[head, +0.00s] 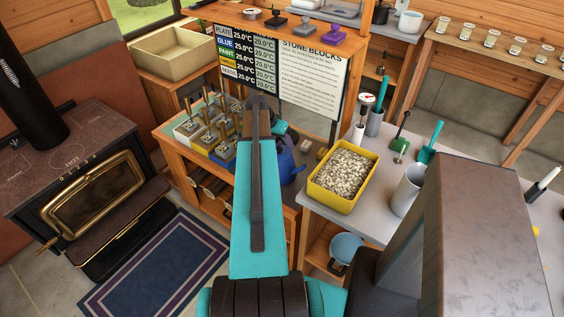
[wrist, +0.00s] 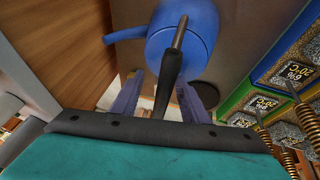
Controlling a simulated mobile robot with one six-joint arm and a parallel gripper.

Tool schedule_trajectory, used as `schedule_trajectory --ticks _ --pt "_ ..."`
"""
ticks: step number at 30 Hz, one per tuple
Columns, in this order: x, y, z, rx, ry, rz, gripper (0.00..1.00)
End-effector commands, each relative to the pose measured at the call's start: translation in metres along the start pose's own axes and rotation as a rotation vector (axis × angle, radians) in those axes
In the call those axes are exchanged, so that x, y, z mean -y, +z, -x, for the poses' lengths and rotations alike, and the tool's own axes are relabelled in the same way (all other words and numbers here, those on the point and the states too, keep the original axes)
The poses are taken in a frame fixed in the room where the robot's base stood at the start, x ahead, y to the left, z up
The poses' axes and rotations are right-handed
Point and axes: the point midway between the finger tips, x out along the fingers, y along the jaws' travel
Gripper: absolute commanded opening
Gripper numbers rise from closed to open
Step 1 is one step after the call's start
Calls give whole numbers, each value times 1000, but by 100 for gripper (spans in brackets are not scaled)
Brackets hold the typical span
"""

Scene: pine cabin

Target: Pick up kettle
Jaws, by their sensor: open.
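The blue kettle (wrist: 182,35) is at the top centre of the wrist view, with its spout pointing left. A dark handle on a metal rod (wrist: 170,72) stretches from over the kettle toward the camera. My gripper (wrist: 165,88) is open, with one bluish finger on each side of this handle; I cannot tell if either touches it. In the head view the kettle (head: 287,162) stands on the wooden bench, partly hidden behind my teal arm. My gripper is mostly hidden there.
Several blocks with upright rods (head: 212,130) stand left of the kettle. A yellow tray of pale stones (head: 343,174) sits on the grey table to the right. A sign board (head: 280,75) stands behind. A black stove (head: 80,180) is at the left.

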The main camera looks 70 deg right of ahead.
Motion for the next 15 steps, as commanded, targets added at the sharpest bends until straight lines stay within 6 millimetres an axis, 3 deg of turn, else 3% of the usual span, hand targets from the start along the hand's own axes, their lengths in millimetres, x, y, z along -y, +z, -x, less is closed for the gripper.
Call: schedule_trajectory --ticks 6,13,15 --pt "0 0 0 0 0 0 41" --pt "0 0 0 1 1 0 2" --pt "0 0 0 1 1 0 0"
